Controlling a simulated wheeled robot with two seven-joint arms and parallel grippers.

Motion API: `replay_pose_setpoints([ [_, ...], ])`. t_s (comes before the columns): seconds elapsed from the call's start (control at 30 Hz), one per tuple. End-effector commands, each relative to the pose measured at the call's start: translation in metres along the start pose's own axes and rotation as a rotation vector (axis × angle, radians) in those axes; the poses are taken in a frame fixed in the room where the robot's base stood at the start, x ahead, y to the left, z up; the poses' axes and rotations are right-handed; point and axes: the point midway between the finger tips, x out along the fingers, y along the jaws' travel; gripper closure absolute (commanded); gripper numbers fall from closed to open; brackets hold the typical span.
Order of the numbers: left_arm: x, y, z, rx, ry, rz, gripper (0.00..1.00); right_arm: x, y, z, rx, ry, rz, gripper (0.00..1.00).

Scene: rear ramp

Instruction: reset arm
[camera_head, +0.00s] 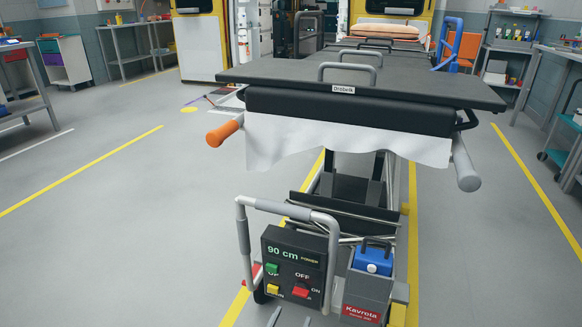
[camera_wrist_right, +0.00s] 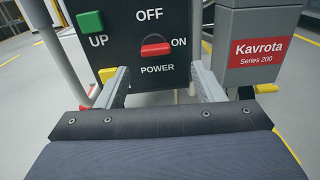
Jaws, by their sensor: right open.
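My right gripper (camera_head: 290,318) shows only by its two fingertips at the bottom edge of the head view. In the right wrist view its fingers (camera_wrist_right: 160,88) are apart with nothing between them. They point at a dark control panel (camera_head: 294,255) on the stretcher's lower front. The panel carries a red power switch (camera_wrist_right: 156,49), lying level beside the word ON, a green UP button (camera_wrist_right: 91,22) and a yellow button (camera_wrist_right: 107,75), partly behind the left finger. Its display reads 90 cm. My left gripper is not in view.
A grey bent handle (camera_head: 244,235) stands left of the panel. A grey box with a blue battery (camera_head: 373,258) is right of it. The stretcher top (camera_head: 430,87) with orange (camera_head: 222,133) and grey (camera_head: 465,165) grips overhangs above. Floor (camera_head: 110,245) at left is clear.

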Motion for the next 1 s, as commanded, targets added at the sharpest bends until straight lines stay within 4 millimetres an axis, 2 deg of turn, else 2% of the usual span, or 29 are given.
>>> replay_pose_setpoints([
  [0.07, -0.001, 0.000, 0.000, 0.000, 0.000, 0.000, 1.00, 0.008, -0.014, 0.013, 0.053, 0.029, -0.079, 0.38],
  [0.17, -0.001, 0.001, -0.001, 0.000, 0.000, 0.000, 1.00, 0.021, -0.048, 0.035, 0.172, 0.095, -0.259, 0.38],
  [0.3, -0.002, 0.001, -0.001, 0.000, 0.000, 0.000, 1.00, 0.027, -0.115, 0.066, 0.405, 0.225, -0.588, 0.38],
  [0.47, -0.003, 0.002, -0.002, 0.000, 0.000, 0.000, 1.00, 0.012, -0.183, 0.091, 0.693, 0.367, -0.938, 0.38],
  [0.6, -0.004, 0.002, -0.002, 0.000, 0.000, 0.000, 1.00, -0.015, -0.227, 0.110, 0.970, 0.477, -1.210, 0.38],
  [0.8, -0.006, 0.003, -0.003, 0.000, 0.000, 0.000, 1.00, -0.060, -0.264, 0.137, 1.404, 0.604, -1.527, 0.38],
  [1.0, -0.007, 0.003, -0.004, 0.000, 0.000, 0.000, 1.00, -0.101, -0.277, 0.168, 1.881, 0.687, -1.729, 0.38],
])
